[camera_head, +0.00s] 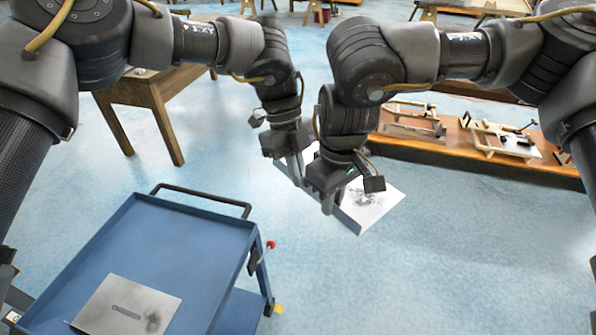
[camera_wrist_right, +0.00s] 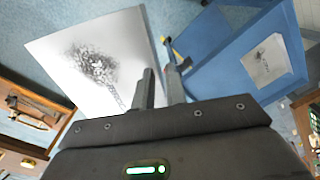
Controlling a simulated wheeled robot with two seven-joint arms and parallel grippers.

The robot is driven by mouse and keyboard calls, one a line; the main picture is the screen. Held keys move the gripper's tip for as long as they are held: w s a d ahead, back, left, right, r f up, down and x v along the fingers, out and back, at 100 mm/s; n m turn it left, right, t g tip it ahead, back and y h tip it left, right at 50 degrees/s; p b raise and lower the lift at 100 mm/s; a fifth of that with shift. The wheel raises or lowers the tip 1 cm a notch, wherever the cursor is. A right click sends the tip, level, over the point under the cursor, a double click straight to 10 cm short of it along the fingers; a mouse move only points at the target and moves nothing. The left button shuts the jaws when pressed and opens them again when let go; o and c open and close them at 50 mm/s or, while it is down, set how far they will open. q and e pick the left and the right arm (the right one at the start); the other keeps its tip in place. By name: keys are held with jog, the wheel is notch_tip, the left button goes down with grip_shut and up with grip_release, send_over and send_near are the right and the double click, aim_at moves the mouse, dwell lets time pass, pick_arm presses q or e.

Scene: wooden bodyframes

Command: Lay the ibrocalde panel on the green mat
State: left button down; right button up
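A white panel (camera_head: 376,206) with a dark speckled print hangs in the air in front of me, tilted. My right gripper (camera_head: 328,203) is shut on its near edge. The right wrist view shows the panel (camera_wrist_right: 90,65) with its edge between the right gripper's two fingers (camera_wrist_right: 160,88). My left gripper (camera_head: 296,172) grips the same edge farther to the left. The arms hide part of the panel. Another light panel (camera_head: 150,304) with a slot-like print lies on the blue cart. I cannot tell which is called ibrocalde. No green mat shows.
The blue cart (camera_head: 192,238) with a black handle stands at the lower left. A wooden table (camera_head: 150,92) is at the upper left. A wooden bench (camera_head: 470,146) with wooden frames stands at the right. The pale blue floor between is clear.

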jog(key=shift+o, duration=1.2)
